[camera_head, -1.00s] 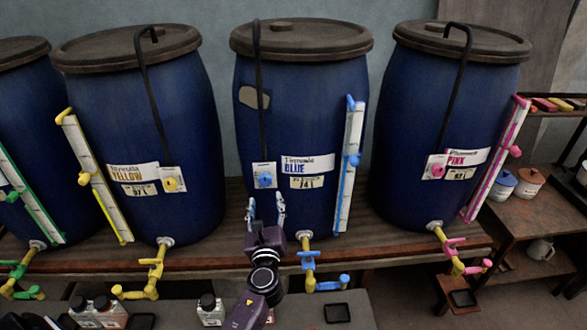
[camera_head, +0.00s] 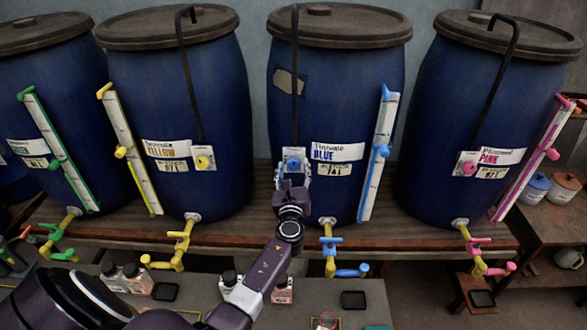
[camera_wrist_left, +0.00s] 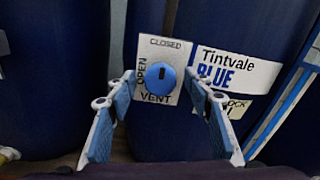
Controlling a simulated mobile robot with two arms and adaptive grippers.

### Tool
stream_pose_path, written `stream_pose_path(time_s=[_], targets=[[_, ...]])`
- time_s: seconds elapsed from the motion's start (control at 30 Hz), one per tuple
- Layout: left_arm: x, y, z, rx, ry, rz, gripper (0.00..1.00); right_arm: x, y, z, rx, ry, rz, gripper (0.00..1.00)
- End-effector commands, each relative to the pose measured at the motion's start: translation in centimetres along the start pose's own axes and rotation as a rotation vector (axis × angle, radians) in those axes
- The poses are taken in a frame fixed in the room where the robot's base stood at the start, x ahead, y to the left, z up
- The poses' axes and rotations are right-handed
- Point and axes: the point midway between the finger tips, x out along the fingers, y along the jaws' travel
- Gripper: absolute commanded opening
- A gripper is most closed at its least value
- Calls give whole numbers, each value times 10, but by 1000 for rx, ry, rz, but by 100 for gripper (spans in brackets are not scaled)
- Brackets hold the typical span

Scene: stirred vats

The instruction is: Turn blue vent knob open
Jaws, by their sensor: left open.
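The blue vent knob (camera_head: 293,164) is on a white plate on the blue-labelled vat (camera_head: 338,105). In the left wrist view the round knob (camera_wrist_left: 161,82) has a dark mark at its upper edge, towards the word CLOSED. OPEN is printed on the left of the plate and VENT below. My left gripper (camera_head: 292,180) is in front of the knob, fingers pointing at it. In the wrist view its open fingers stand on either side of the knob, with gaps between. I see no contact. My right gripper is not in view.
A blue sight tube (camera_head: 378,155) stands right of the knob and a black pipe (camera_head: 294,80) runs down above it. A blue-handled tap (camera_head: 335,255) is below. The yellow (camera_head: 175,90) and pink (camera_head: 480,100) vats stand either side. Small bottles (camera_head: 125,275) stand on the grey surface in front.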

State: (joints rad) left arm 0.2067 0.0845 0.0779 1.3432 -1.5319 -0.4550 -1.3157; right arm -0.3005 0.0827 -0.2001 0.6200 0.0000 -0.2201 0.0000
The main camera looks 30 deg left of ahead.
Motion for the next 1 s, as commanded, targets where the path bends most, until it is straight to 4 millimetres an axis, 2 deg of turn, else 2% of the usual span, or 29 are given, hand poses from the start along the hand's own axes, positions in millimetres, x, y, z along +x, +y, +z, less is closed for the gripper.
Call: stream_pose_path(time_s=[0.07,0.43,0.77,1.0], targets=[[0,0,0,0,0,0,45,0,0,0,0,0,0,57],[0,0,0,0,0,0,5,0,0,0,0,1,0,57],[0,0,-2,-50,0,0,5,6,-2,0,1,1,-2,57],[0,1,-3,-202,-2,0,5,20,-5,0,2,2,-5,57]])
